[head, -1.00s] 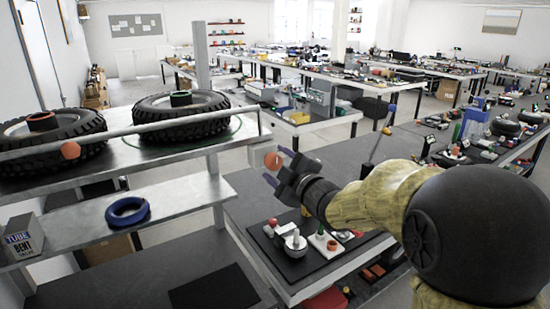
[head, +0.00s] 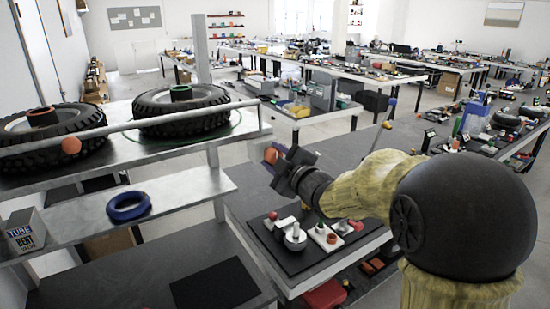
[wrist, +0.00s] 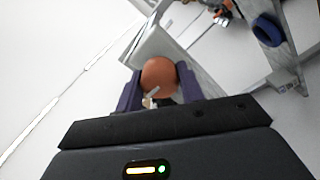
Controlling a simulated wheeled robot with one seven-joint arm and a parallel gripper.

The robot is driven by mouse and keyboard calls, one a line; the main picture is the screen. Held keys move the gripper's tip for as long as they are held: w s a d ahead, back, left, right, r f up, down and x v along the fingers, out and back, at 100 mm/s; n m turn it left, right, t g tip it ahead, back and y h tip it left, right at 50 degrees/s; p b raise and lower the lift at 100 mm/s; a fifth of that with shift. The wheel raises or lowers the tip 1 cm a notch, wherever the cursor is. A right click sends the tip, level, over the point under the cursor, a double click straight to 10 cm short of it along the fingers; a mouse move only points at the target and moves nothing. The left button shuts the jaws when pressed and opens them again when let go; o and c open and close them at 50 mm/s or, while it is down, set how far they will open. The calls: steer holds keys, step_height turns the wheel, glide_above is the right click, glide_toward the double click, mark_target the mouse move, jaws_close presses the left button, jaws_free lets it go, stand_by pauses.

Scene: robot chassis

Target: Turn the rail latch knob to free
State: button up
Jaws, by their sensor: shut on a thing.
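The orange rail latch knob (head: 271,155) is at the right end of the shelf rail (head: 130,131). My gripper (head: 275,161) reaches it from the right and is shut on it. In the wrist view the round knob (wrist: 159,77) sits between my two purple fingers (wrist: 158,88), with a small pale mark on its face. A second orange knob (head: 71,146) is at the left part of the rail, apart from my gripper. Two tyres (head: 181,123) lie on the shelf behind the rail.
A blue ring (head: 128,206) and a tube box (head: 24,231) are on the lower shelf. A black tray (head: 293,259) with several small parts lies on the bench below my gripper. A dark mat (head: 214,284) lies at the front.

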steer(key=shift+m, duration=0.3)
steer(key=m, duration=0.3)
steer(key=shift+b, duration=0.35)
steer(key=m, duration=0.5)
steer(key=m+p, duration=0.2)
steer(key=m, duration=0.3)
steer(key=shift+d, duration=0.1)
steer(key=shift+f+m+p, duration=0.1)
steer(key=shift+m+p, duration=0.75)
steer(key=shift+m, duration=1.25)
steer(key=o, duration=1)
steer(key=shift+d, duration=0.1)
